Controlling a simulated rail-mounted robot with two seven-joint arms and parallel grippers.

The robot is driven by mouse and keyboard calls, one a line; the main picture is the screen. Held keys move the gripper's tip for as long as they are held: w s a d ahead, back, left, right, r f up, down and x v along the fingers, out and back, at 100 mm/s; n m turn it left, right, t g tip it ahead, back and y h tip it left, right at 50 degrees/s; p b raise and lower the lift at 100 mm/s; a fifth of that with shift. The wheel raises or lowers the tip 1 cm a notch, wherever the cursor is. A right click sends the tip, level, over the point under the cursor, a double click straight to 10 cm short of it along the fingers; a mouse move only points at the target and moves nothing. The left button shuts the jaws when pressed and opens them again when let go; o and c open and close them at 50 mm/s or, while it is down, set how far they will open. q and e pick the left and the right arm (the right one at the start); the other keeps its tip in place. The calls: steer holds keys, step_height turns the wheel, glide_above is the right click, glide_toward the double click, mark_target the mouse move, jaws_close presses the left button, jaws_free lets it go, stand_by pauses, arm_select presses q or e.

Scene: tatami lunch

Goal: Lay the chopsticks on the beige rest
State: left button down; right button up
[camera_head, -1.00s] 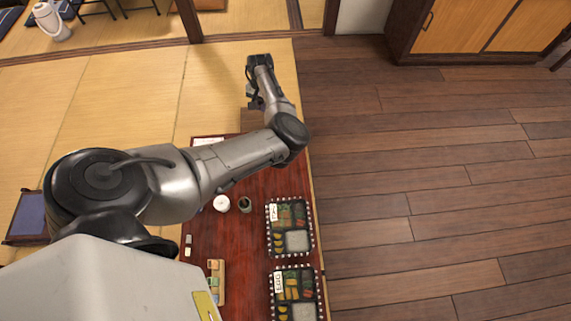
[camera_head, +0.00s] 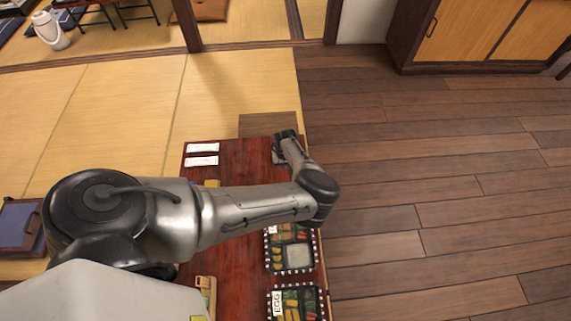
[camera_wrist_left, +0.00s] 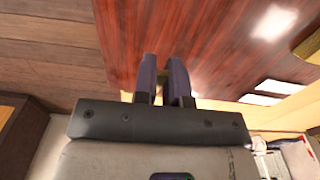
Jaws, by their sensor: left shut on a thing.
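My left gripper (camera_head: 284,150) is over the far right corner of the red-brown table (camera_head: 240,160). In the left wrist view its two dark fingers (camera_wrist_left: 164,78) are close together, with the glossy tabletop behind them. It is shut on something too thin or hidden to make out. I cannot pick out the chopsticks in either view. My right gripper is not in view.
Two white packets (camera_head: 202,154) lie at the table's far left. Bento boxes (camera_head: 298,257) line the right edge, and a wooden tray (camera_head: 206,290) is at near left. My left arm hides the table's middle. Wooden floor (camera_head: 440,170) is open to the right.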

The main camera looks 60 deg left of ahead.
arm_select(q)
steer(key=shift+f+b, duration=2)
steer(key=shift+b, duration=0.25)
steer(key=shift+f+b, duration=0.55)
steer(key=shift+f, duration=0.55)
steer(key=c, duration=0.8)
jaws_free()
steer(key=shift+o, duration=0.9)
steer(key=shift+r, duration=0.1)
